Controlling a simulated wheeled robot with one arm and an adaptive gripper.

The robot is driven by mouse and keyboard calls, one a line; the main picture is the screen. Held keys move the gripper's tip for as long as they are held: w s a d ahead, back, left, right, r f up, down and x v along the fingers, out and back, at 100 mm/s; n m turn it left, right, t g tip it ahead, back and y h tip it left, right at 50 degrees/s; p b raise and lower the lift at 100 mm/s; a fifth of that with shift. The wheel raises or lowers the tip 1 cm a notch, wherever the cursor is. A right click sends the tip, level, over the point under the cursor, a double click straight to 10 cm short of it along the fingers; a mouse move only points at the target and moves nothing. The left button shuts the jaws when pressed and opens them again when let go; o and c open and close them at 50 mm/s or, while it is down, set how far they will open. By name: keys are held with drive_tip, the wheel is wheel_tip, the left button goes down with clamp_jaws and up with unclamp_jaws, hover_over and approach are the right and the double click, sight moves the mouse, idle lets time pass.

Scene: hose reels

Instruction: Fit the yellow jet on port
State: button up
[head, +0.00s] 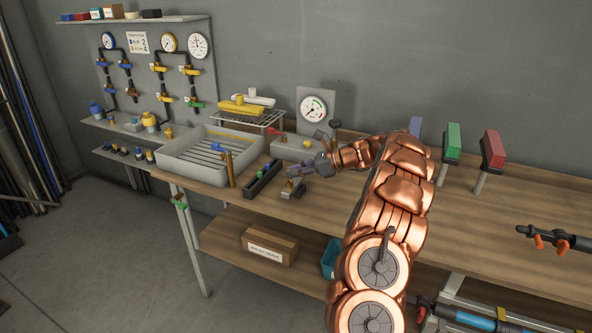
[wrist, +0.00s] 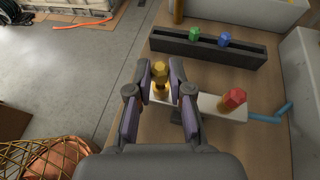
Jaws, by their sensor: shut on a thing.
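The yellow jet (wrist: 160,72) is upright between the fingertips of my gripper (wrist: 161,80) in the wrist view. My gripper is shut on it. The jet is over the left end of a pale bar-shaped fitting (wrist: 208,105); its foot is partly hidden, so I cannot tell whether it is seated. A red jet (wrist: 232,98) stands on the right part of that bar. In the head view my gripper (head: 312,172) is low over the bench beside a small brass-coloured piece (head: 290,186).
A dark slotted rack (wrist: 210,47) holds a green jet (wrist: 195,35) and a blue jet (wrist: 224,38). A blue hose (wrist: 270,114) leads off the bar's right end. A grey tray (head: 180,160) stands on the left of the bench. The bench's front edge is close by.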

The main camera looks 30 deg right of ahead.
drive_tip(key=shift+f, duration=0.95)
drive_tip(key=o, duration=0.9)
drive_tip(key=v, duration=1.2)
